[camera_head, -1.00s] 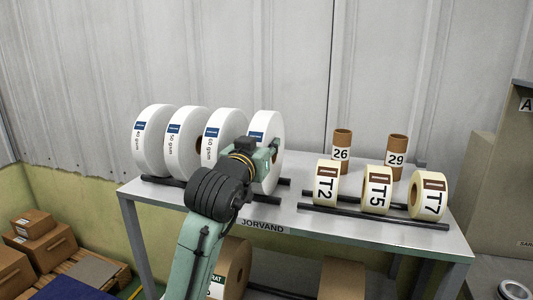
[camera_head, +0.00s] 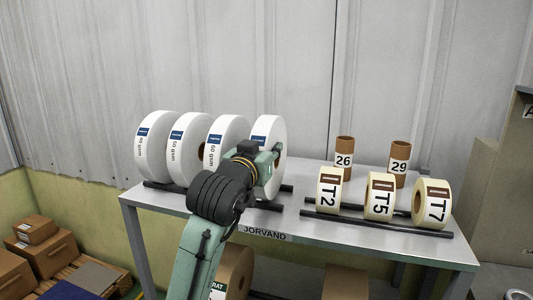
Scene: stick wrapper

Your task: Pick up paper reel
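Several large white paper reels stand upright in a row on black rails at the left of the table. They include the leftmost reel (camera_head: 153,165), a second reel (camera_head: 185,165), a third reel (camera_head: 222,165) and the rightmost reel (camera_head: 273,128). Blue labels and "gsm" print show on their rims. My gripper (camera_head: 270,165) is at the rightmost reel, in front of its face near the centre. My wrist and arm hide the lower left of that reel. The fingers are too small and covered to tell whether they are open or touching the reel.
Smaller label rolls T2 (camera_head: 329,190), T5 (camera_head: 379,196) and T7 (camera_head: 431,204) sit on rails at the right of the table (camera_head: 400,250). Brown tubes 26 (camera_head: 344,150) and 29 (camera_head: 399,157) stand behind them. A brown roll (camera_head: 236,270) is underneath.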

